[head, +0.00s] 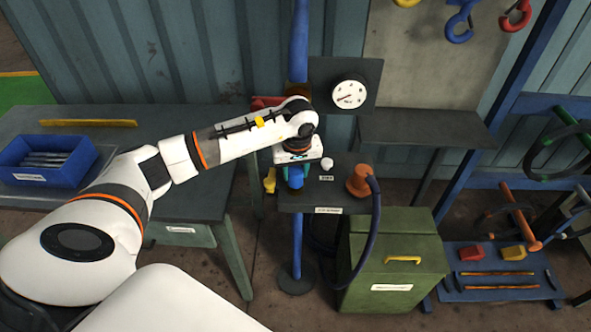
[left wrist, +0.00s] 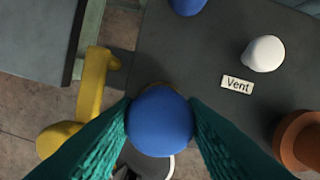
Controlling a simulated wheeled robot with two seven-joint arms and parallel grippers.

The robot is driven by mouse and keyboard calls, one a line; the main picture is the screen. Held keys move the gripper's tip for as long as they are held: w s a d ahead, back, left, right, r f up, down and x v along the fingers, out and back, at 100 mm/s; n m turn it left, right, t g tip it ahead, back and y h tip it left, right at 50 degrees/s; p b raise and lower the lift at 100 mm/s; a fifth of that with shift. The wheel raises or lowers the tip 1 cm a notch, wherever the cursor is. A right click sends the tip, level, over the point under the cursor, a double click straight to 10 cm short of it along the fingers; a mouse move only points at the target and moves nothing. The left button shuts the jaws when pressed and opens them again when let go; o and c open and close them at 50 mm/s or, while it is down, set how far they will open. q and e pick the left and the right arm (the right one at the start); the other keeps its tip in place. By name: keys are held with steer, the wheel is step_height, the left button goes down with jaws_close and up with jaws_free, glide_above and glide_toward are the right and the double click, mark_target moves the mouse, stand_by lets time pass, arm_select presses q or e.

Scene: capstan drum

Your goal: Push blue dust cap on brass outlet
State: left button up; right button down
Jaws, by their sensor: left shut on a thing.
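The blue dust cap (left wrist: 160,122) is round and sits between the two teal fingers of my left gripper (left wrist: 160,135), which are shut on it. In the head view the cap (head: 296,181) shows below my left gripper (head: 296,172), over the dark shelf near the blue upright pipe. A thin brownish rim (left wrist: 157,85) shows just behind the cap in the left wrist view. It may be the brass outlet; the cap hides most of it, and I cannot tell whether they touch. My right gripper is not in view.
A white knob (head: 327,163) with a Vent label stands right of the cap. An orange fitting (head: 360,180) with a dark hose is further right. A yellow handle (head: 270,180) hangs at the shelf's left. A pressure gauge (head: 349,94) is behind. A green cabinet (head: 392,270) stands below.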

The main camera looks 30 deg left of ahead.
arm_select(q)
steer(key=shift+f+b, duration=0.35)
steer(key=o, duration=1)
steer(key=shift+r, duration=0.1)
